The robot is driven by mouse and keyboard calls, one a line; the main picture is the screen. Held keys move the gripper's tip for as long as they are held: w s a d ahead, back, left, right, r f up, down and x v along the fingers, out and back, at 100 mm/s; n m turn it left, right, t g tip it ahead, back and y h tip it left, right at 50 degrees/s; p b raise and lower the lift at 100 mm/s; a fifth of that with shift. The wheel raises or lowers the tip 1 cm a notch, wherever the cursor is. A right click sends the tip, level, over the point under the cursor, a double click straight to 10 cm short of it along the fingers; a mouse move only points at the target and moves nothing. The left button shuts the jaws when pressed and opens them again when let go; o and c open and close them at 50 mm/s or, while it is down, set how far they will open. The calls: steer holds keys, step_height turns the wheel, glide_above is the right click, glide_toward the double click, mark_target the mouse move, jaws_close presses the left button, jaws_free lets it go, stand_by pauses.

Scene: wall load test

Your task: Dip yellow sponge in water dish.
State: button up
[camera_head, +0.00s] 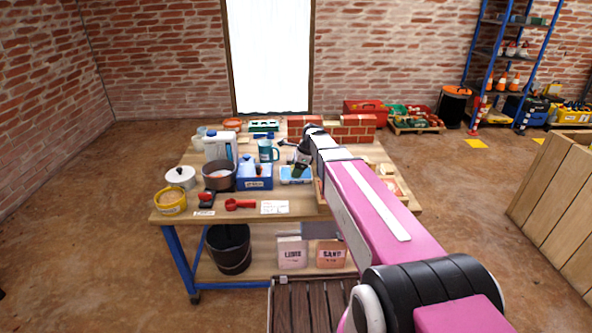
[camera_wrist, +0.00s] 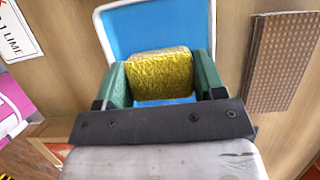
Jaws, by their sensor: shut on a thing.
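The yellow sponge (camera_wrist: 160,72) sits between the two green fingers of my gripper (camera_wrist: 160,82) in the wrist view. The gripper is shut on it. The water dish (camera_wrist: 104,38), blue inside with a white rim, lies behind the sponge in that view. The sponge overlaps the dish in the picture; I cannot tell whether it touches the water. In the head view the dish (camera_head: 288,181) stands on the workbench, and my gripper (camera_head: 299,170) is right at it. The sponge cannot be made out there.
The workbench (camera_head: 240,217) is crowded. A blue box (camera_head: 254,184), a dark pot (camera_head: 219,178) and a white jug (camera_head: 217,147) stand left of the dish. A brick wall piece (camera_head: 352,128) stands behind. A ribbed brown board (camera_wrist: 281,62) lies right of the dish in the wrist view.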

steer(key=shift+f, duration=0.6)
stand_by(1.6)
steer(key=shift+r, duration=3.55)
